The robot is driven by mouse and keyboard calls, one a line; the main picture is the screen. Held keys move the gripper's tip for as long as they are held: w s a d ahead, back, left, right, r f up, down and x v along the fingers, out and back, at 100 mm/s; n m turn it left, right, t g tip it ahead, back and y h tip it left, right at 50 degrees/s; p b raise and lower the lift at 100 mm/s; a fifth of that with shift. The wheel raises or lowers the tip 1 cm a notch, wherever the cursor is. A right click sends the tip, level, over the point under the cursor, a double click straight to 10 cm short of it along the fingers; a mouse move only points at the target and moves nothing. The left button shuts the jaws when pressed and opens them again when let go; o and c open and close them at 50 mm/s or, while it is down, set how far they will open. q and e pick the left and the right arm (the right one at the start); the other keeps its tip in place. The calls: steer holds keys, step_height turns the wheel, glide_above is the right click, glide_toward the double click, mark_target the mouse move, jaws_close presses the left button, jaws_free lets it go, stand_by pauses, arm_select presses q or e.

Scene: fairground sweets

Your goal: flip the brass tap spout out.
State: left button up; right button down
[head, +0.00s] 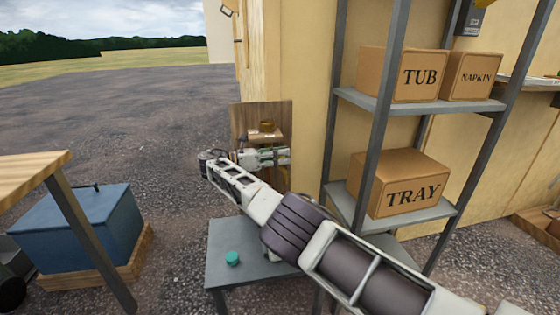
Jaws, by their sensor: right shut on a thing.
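My right gripper (273,157) is at the front of a small brown wooden dispenser (275,136) with a brass-coloured piece on top (267,127). The dispenser stands against an upright wooden board (245,118) beside the pale wall. The gripper's fingers point right and are shut at the dispenser's front. The brass tap spout is not clearly visible; the fingers cover the place where they grip it. My right arm reaches in from the lower right and hides the lower part of the dispenser. My left gripper is not in view.
A grey table (228,262) below my arm carries a teal round lid (232,258). A grey shelf rack (350,207) with boxes marked TUB, NAPKIN and TRAY (400,180) stands close on the right. A blue chest (85,225) and a wooden tabletop (30,173) are at left.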

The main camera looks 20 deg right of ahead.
steer(key=shift+r, duration=0.1)
stand_by(0.5)
steer(key=c, duration=1.3)
jaws_free()
steer(key=shift+o, duration=0.2)
